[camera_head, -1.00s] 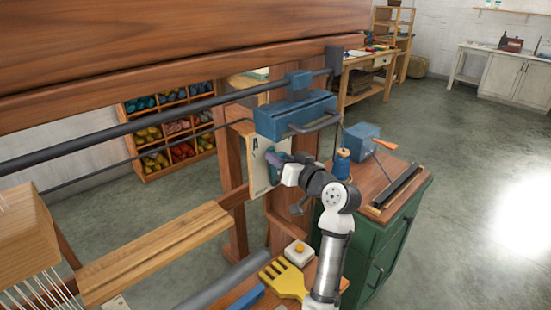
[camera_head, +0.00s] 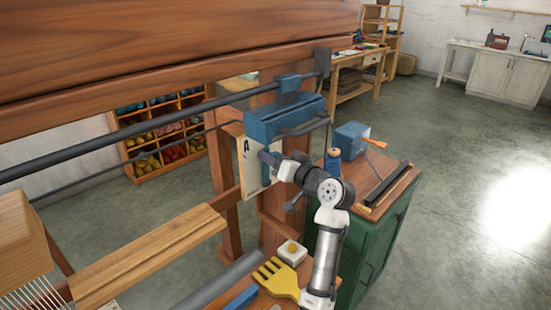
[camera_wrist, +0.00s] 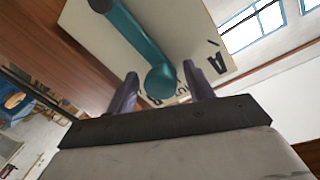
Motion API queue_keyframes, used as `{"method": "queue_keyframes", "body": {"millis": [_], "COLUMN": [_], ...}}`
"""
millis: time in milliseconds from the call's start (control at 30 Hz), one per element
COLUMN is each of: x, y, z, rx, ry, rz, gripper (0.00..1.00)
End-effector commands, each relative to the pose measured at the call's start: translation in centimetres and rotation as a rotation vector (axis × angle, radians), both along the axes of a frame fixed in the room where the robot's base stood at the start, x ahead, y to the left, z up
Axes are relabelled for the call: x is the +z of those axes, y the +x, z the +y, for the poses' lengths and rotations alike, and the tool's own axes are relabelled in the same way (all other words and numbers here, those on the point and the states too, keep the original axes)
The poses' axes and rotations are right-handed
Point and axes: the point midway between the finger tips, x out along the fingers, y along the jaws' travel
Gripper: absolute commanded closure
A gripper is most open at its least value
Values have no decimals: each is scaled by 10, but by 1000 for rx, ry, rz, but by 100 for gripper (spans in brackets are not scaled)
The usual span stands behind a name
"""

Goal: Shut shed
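A teal lever (camera_wrist: 140,45) with a rounded end is mounted on a pale plate (camera_wrist: 185,25) marked with a letter A. In the head view the plate (camera_head: 247,170) hangs on the wooden loom frame under a blue box, and my gripper (camera_head: 268,158) is in front of it, hiding much of the lever. In the wrist view my gripper's two purple fingers (camera_wrist: 160,85) stand apart, one on each side of the lever's rounded end. A narrow gap seems to show on both sides, so the fingers look open around it.
The blue box (camera_head: 285,118) with a handle sits just above my gripper. A green cabinet (camera_head: 365,240) with a thread spool (camera_head: 332,165) and blue box stands to the right. A yellow comb (camera_head: 278,278) and white button block (camera_head: 292,252) lie on the bench below.

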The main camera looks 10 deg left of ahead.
Motion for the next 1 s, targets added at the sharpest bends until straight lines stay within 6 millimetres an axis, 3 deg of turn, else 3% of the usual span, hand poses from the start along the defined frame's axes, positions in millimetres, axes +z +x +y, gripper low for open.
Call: {"method": "queue_keyframes", "body": {"millis": [367, 800, 1000], "x": [0, 4, 8], "y": [-6, -65, -83], "z": [-8, -80, -101], "rx": [-2, -4, -2], "ry": [0, -1, -1], "rz": [-4, -5, -3], "gripper": [48, 48, 48]}}
